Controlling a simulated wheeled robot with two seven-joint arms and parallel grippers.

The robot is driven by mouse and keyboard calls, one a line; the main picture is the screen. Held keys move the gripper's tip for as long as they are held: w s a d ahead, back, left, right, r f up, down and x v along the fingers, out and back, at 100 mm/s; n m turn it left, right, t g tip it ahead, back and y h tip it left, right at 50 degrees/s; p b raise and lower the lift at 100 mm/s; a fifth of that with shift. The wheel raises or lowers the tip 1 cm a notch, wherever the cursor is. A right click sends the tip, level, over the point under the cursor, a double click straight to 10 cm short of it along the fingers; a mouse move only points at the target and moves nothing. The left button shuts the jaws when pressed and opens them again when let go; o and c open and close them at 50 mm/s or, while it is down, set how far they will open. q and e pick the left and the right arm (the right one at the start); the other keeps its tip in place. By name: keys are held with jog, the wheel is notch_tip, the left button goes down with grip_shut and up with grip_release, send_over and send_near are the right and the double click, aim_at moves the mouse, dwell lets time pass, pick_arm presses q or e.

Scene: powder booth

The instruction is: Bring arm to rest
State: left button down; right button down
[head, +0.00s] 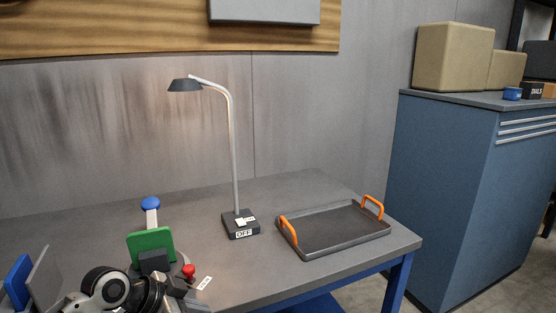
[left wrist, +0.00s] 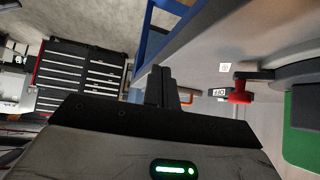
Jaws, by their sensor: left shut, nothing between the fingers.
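My left arm comes in at the bottom left of the head view, low beside the workbench fixture. My left gripper (left wrist: 163,86) shows in the left wrist view with its two dark fingers together and nothing between them. In the head view its fingertips are hard to make out among the dark parts. A red knob (left wrist: 240,92) and a green plate (left wrist: 304,125) are to the right of the fingers in the wrist view, apart from them. In the head view the red knob (head: 188,271) and green plate (head: 151,244) stand close to my arm. My right gripper is in neither view.
A lamp (head: 235,160) with an OFF label on its base stands mid-bench. A grey tray (head: 335,248) with orange handles lies to its right. A blue-topped lever (head: 151,205) rises behind the green plate. A blue cabinet (head: 450,190) stands at the right.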

pick_arm(q)
jog(key=s+d+f+n+t+y, duration=0.1)
jog(key=s+d+f+n+t, duration=0.3)
jog(key=s+f, duration=0.65)
jog(key=s+a+f+n+y, duration=0.1)
jog(key=s+f+n, duration=0.1)
jog(key=s, duration=0.3)
jog(key=s+a+f+n+y, duration=0.2)
jog(key=s, duration=0.4)
jog(key=shift+s+n+t+y, duration=0.3)
jog(key=shift+t, duration=0.1)
